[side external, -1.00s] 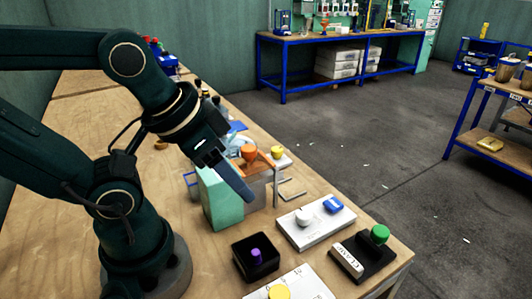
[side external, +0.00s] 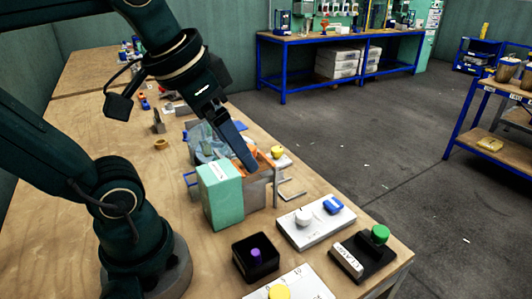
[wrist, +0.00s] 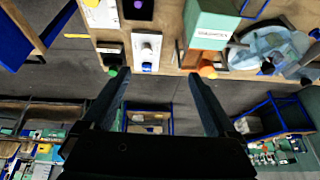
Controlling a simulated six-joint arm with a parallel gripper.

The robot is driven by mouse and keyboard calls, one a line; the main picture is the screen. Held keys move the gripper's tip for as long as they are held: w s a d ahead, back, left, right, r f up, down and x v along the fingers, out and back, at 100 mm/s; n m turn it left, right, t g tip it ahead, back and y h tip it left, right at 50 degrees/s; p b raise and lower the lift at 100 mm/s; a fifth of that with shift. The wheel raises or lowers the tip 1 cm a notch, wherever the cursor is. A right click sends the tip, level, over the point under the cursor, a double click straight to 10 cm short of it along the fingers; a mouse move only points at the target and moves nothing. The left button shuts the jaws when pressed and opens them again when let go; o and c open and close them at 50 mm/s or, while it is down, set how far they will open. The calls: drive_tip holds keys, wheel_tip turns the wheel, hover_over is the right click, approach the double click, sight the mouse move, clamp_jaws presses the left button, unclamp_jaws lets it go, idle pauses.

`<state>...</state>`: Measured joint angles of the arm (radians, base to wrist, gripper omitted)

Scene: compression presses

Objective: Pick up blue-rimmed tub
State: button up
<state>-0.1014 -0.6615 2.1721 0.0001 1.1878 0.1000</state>
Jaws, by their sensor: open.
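A blue edge also shows at the top of the wrist view (wrist: 262,10). I cannot tell for sure that it is the tub. A clear bluish container (side external: 205,143) stands behind the green box; it also shows in the wrist view (wrist: 268,48). My gripper (side external: 249,166) is open, above and behind the green box, near the orange-topped press. In the wrist view its fingers (wrist: 155,78) have nothing between them.
The orange-topped press (side external: 260,175) stands beside the green box. A white control panel (side external: 315,222), a black box with a purple knob (side external: 255,258) and a green-button clamp unit (side external: 365,254) fill the front right. Small parts lie farther back, with bare wood around an orange ring (side external: 161,144).

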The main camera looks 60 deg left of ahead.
drive_tip(key=w+a+g, duration=0.1)
drive_tip(key=a+g, duration=0.2)
drive_tip(key=a, duration=0.7)
drive_tip(key=g, duration=0.2)
hover_over(195, 179)
drive_tip(key=d, duration=0.2)
drive_tip(key=shift+h, duration=0.3)
drive_tip(key=shift+s+f, duration=0.15)
drive_tip(key=shift+f, duration=9.45)
drive_tip(key=c, duration=1.4)
